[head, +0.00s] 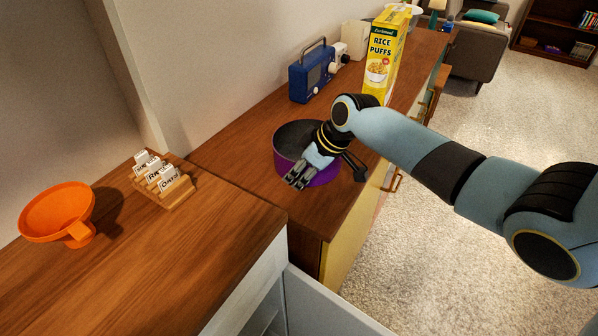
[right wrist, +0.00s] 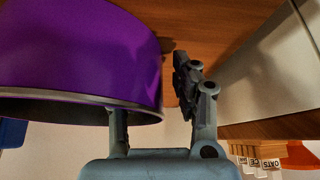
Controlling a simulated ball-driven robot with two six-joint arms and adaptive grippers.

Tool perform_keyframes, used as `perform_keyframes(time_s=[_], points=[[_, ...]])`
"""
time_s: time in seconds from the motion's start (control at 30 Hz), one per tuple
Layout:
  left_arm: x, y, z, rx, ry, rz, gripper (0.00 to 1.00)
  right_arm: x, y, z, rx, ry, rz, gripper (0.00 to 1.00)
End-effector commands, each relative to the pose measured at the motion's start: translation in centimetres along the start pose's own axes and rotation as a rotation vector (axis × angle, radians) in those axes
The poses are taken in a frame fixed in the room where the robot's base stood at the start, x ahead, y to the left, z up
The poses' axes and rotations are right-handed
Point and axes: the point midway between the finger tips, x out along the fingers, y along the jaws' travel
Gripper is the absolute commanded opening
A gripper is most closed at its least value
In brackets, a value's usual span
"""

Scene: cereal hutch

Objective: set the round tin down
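The round tin is a purple, open-topped pot with a dark inside (head: 293,137). In the head view it stands upright on the brown wooden top, below the blue radio. Its purple wall fills the upper left of the right wrist view (right wrist: 75,55). My right gripper (head: 300,174) is at the tin's near side, its fingers spread across the rim. In the right wrist view (right wrist: 150,105) one finger disappears behind the rim, and the other stands outside with a visible gap to the wall. My left gripper is not in view.
A blue radio (head: 312,73) and a yellow cereal box (head: 385,55) stand behind the tin. On the nearer counter are an orange funnel (head: 57,212) and a wooden holder with label cards (head: 160,180). The wooden top in front of the tin (head: 300,212) is clear.

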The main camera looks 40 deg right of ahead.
Motion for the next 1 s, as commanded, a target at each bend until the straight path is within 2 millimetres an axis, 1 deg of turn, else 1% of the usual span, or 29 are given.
perform_keyframes(time_s=[0.23, 0.37, 0.47, 0.7, 0.8, 0.9, 1.0], points=[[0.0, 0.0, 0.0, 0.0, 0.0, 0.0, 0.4, -0.1, 0.0, 0.0, 0.0, 0.0, 0.001, 0.29], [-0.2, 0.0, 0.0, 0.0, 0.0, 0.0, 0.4, -1.1, 0.1, 0.0, -0.002, 0.001, 0.003, 0.29], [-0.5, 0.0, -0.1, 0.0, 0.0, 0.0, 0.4, -2.9, 0.1, 0.0, -0.003, 0.001, 0.003, 0.29], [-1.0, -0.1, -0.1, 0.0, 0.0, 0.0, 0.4, -8.4, 0.1, 0.0, -0.005, -0.001, 0.004, 0.29], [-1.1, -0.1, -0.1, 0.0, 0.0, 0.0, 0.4, -10.1, 0.1, 0.0, -0.005, -0.001, 0.003, 0.29], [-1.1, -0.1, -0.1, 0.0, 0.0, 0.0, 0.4, -11.3, 0.1, 0.0, -0.003, 0.0, 0.002, 0.29], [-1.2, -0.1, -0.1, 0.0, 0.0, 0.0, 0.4, -11.9, 0.0, 0.0, -0.001, 0.0, 0.001, 0.29]])
